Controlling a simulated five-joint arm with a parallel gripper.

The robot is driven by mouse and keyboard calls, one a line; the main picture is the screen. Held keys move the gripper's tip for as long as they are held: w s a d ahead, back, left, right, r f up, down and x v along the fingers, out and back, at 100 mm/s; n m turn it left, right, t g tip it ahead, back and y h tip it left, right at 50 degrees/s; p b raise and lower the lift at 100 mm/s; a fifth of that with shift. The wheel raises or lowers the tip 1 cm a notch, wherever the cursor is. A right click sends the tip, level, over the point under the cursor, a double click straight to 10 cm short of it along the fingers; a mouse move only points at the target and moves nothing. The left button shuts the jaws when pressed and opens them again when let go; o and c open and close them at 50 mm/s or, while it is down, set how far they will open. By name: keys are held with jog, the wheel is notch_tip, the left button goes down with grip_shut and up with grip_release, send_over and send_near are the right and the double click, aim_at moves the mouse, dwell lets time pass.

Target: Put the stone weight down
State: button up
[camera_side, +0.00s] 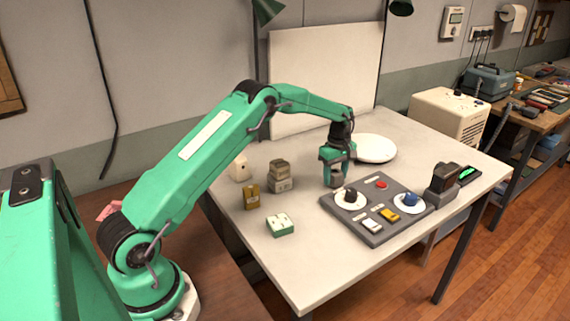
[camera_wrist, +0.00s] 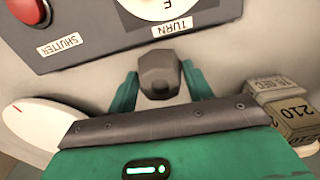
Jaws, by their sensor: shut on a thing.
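My gripper (camera_side: 337,177) points down over the pale table (camera_side: 300,276), just behind the grey control panel (camera_side: 345,229). In the wrist view its green fingers (camera_wrist: 158,84) are shut on a small dark grey faceted piece, the stone weight (camera_wrist: 158,72). The weight sits between the fingertips, close to the panel edge marked TURN. In the side view the fingers largely hide it. I cannot tell whether its underside touches the table.
The panel carries two dials, a red button (camera_side: 381,184) and switches. A round white plate (camera_side: 376,149) lies behind the gripper. Bare table lies between these and the panel.

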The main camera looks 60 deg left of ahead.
aim_at(336, 172)
jog(key=shift+f, duration=0.3)
jog(key=shift+f, duration=0.15)
jog(key=o, duration=1.2)
jog(key=shift+c, duration=0.2)
notch_tip(336, 172, up, 12)
jog(key=shift+r, duration=0.2)
